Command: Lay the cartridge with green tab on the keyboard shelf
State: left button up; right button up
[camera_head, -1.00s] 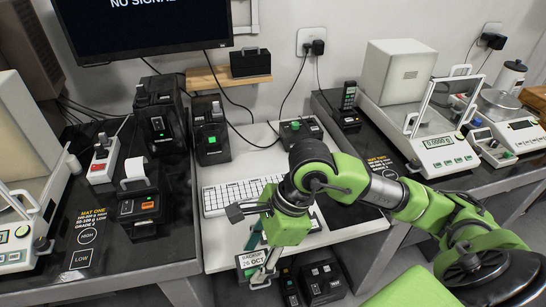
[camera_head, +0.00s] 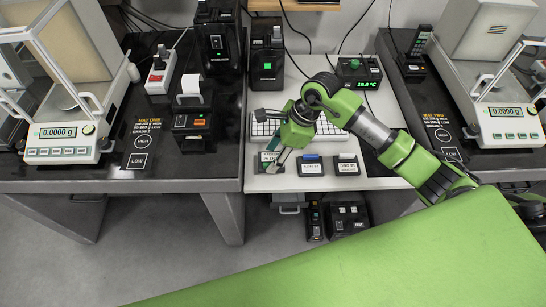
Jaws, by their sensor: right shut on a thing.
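My right gripper (camera_head: 274,162) reaches in from the right over the front left of the white keyboard shelf (camera_head: 288,183). It is shut on the cartridge with green tab (camera_head: 264,158), a dark piece with a pale label, partly covered by the fingers. The cartridge is at the shelf's front left; I cannot tell whether it touches the surface. A blue-tabbed cartridge (camera_head: 311,168) and a white-tabbed cartridge (camera_head: 347,167) lie to its right. The white keyboard (camera_head: 262,128) is behind, partly hidden by my arm. My left gripper is not in view.
A black label printer (camera_head: 194,122) and a balance (camera_head: 60,143) stand on the dark left table. A box with a green readout (camera_head: 360,74) stands behind the keyboard. Another balance (camera_head: 508,122) is at right. Black devices (camera_head: 346,218) sit below the shelf.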

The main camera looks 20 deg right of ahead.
aim_at(273, 158)
jog(key=shift+w+f, duration=0.2)
jog(key=shift+f, duration=0.05)
notch_tip(273, 158, down, 3)
jog(key=shift+w+p, duration=0.15)
jog(key=shift+p, duration=0.5)
jog(key=shift+f, duration=0.2)
jog(key=o, duration=1.1)
jog(key=shift+f, duration=0.1)
jog(key=b+v, duration=0.1)
jog(key=v, duration=1.1)
jog(key=shift+b, duration=0.3)
